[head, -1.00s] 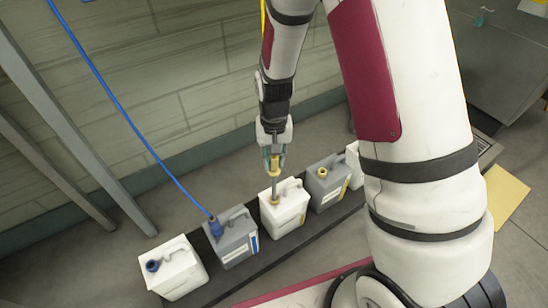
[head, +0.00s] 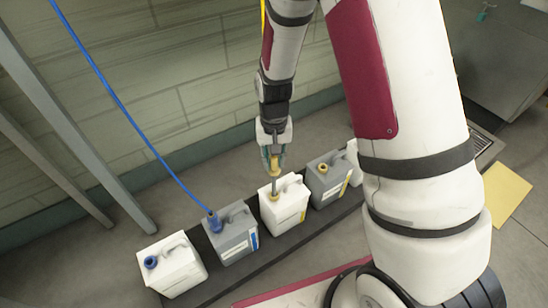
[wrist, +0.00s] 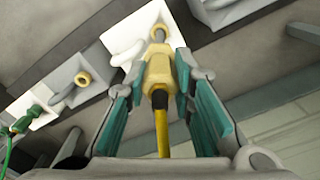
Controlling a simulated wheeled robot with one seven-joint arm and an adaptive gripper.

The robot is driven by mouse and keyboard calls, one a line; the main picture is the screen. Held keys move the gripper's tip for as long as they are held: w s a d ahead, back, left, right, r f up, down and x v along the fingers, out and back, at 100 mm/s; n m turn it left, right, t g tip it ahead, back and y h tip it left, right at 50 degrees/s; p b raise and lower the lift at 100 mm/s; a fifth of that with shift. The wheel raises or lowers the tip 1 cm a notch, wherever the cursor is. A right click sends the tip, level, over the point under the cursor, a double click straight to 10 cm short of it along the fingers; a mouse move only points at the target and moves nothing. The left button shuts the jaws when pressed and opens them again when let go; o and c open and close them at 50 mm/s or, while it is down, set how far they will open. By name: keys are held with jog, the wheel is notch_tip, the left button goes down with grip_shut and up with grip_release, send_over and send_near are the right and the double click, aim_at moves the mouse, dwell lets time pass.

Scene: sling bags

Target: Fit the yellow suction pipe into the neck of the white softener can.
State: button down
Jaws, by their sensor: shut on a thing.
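The yellow suction pipe has a yellow head (wrist: 159,72), with a yellow hose (wrist: 161,130) behind it and a thin grey tube below it. My gripper (head: 272,162) is shut on the head, which sits between its teal fingers in the wrist view (wrist: 160,85). The white softener can (head: 287,207), with a yellow-edged label, stands below my gripper. The tube reaches down to the can's yellow-ringed neck (head: 274,197), and its lower end appears to be inside. The head is still above the neck, with bare tube between. The tube's depth is hidden.
A grey can (head: 230,241) with a blue hose (head: 125,119) in its neck stands to the left, beyond it a white can (head: 182,275) with a blue neck. A grey can (head: 330,188) with an open yellow neck stands close right. The wall (head: 190,70) is behind.

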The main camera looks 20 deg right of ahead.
aim_at(274, 184)
jog(key=shift+f+b, duration=0.55)
jog(key=shift+f, duration=5.55)
jog(key=c, duration=1.3)
grip_release()
notch_tip(274, 184, up, 12)
